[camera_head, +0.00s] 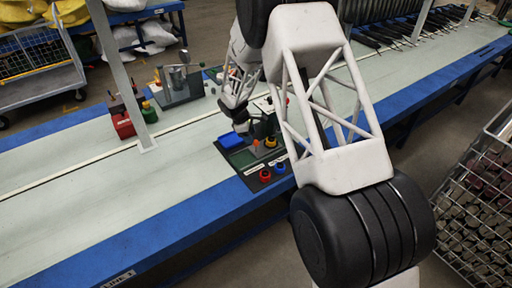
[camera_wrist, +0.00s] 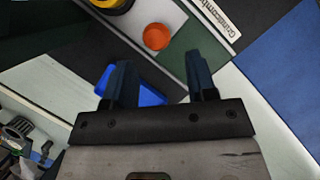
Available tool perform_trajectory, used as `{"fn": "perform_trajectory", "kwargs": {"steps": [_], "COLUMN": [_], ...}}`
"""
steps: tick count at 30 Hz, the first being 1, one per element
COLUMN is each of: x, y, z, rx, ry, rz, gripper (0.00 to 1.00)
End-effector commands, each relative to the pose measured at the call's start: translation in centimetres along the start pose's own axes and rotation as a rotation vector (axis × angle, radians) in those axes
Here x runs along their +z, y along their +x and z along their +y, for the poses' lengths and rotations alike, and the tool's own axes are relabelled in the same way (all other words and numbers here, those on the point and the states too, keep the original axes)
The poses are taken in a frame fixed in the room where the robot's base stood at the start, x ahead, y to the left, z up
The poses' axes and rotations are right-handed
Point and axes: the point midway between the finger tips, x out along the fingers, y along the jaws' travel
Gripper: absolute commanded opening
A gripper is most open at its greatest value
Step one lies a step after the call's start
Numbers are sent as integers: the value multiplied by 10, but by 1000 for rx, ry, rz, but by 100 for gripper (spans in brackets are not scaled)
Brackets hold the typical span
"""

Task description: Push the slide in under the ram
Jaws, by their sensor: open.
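My gripper (camera_wrist: 160,82) is open, its two dark fingers apart. In the head view my gripper (camera_head: 240,126) is low over the back of a small dark station on the bench, partly hidden by my arm. A blue tray (camera_head: 230,140) lies at the station's left; in the wrist view a blue piece (camera_wrist: 140,88) shows between and behind the fingers. An orange round-topped part (camera_wrist: 156,37) stands just beyond the fingers beside a green surface (camera_wrist: 181,49). It also shows in the head view (camera_head: 256,146). I cannot tell which parts are the slide and the ram.
A red knob (camera_head: 265,175) and a blue knob (camera_head: 281,168) sit at the station's front. A yellow-and-black ring (camera_wrist: 110,3) is near the orange part. A red device (camera_head: 121,122) and a grey fixture (camera_head: 180,84) stand behind left. The left bench top is clear.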

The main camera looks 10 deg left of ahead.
Motion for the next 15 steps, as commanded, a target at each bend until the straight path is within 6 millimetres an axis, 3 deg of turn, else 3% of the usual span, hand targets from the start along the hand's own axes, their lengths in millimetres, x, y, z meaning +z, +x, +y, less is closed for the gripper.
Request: {"fn": "perform_trajectory", "kwargs": {"steps": [6,15], "x": [-2,-2], "y": [-1,-1], "z": [1,1], "rx": [12,12], "ry": [-120,-125], "rz": [-32,-34], "gripper": [52,52]}}
